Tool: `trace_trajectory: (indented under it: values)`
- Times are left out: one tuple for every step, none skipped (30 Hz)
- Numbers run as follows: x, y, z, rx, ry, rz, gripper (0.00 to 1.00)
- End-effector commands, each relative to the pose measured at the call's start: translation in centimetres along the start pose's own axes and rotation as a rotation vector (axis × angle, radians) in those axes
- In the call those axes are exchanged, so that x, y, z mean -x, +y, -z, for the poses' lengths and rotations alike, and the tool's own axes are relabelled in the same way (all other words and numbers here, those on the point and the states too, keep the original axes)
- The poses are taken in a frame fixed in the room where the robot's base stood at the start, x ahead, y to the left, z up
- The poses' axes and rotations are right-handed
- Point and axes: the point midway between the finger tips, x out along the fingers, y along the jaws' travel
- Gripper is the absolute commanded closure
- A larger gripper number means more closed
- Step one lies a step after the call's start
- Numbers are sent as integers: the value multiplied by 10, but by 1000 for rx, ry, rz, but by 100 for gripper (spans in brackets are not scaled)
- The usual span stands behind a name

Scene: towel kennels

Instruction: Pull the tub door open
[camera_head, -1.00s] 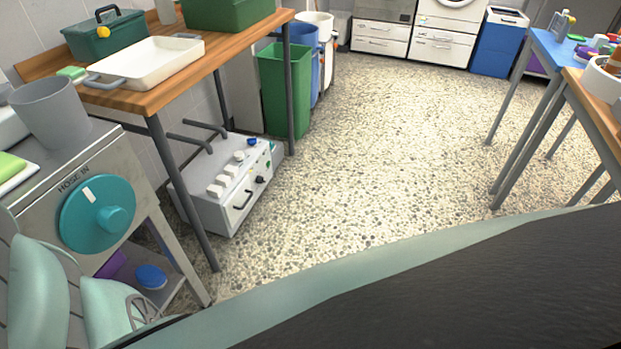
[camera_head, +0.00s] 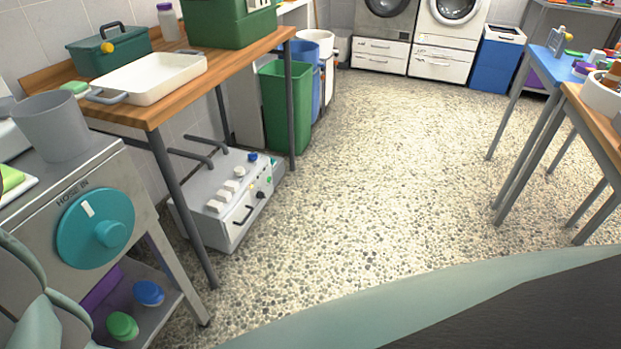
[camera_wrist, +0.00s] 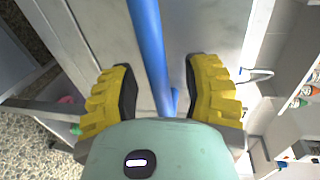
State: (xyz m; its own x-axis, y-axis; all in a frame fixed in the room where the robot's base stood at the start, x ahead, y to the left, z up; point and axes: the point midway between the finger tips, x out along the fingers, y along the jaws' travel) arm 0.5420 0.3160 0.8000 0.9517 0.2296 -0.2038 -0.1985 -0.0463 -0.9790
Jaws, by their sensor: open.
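My gripper (camera_wrist: 160,72) shows in the wrist view with its two ribbed yellow fingers spread apart. A long blue bar (camera_wrist: 148,35) runs between the fingers from the top of the picture and ends near the palm. It looks like a handle in front of a pale grey metal panel (camera_wrist: 90,30), which may be the tub door. Neither finger visibly touches the bar, and gaps show on both sides. The palm hides what lies below the bar's end. The head view does not show my gripper, the bar or a clear tub door.
In the head view, a steel unit with a teal dial (camera_head: 95,228) stands at the left. A wooden table (camera_head: 165,105) holds a white tray (camera_head: 150,80). A grey box (camera_head: 230,200) sits underneath. The speckled floor (camera_head: 370,170) is open up to the right-hand tables.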

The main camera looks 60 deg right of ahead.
Motion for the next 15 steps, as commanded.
trace_trajectory:
  values:
    - [-2, 0, 2, -1, 5, 0, 52]
    - [-2, 0, 2, -1, 5, 0, 52]
    - [-2, 0, 2, -1, 5, 0, 52]
    - [-1, 0, 2, -1, 5, 0, 52]
    - [-1, 0, 2, -1, 5, 0, 52]
    - [-1, 0, 2, -1, 5, 0, 52]
    - [-1, 0, 2, -1, 4, 0, 48]
    - [-1, 0, 2, -1, 5, 0, 51]
    - [-1, 0, 2, -1, 4, 0, 55]
    - [-1, 0, 2, -1, 4, 0, 58]
    - [-1, 0, 2, -1, 4, 0, 61]
    - [-1, 0, 1, -1, 4, 0, 66]
    - [-1, 0, 1, -1, 4, 0, 69]
    - [-1, 0, 1, -1, 4, 0, 72]
    - [-1, 0, 1, -1, 4, 0, 76]
